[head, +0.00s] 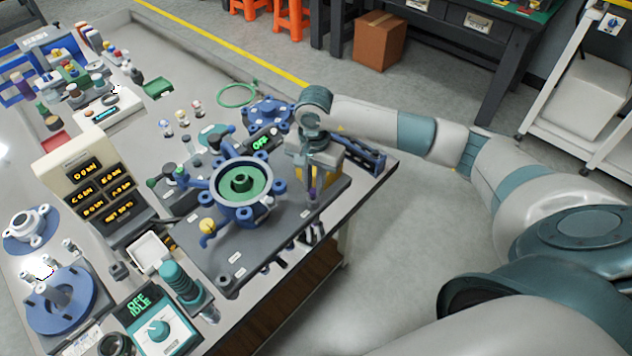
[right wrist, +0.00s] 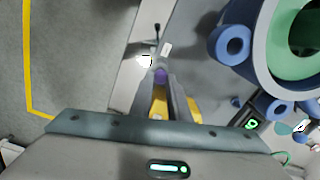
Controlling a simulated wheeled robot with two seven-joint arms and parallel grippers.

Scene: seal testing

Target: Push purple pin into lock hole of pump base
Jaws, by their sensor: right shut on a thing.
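The purple pin (right wrist: 160,75) sits between the fingertips of my right gripper (right wrist: 161,90) in the right wrist view. My right gripper (head: 313,192) is shut on it and points down over the right part of the dark grey plate in the head view. There the pin is mostly hidden by the fingers. The pump base (head: 222,199), a blue ring housing with a green centre and several lugs, stands on the plate left of the gripper. I cannot make out the lock hole, nor whether the pin touches anything. My left gripper is not in view.
A beige display panel (head: 72,163), a teal-handled tool (head: 180,280) and a teal dial box (head: 158,328) stand to the left. The table's right edge is close, with open floor (head: 420,240) beyond.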

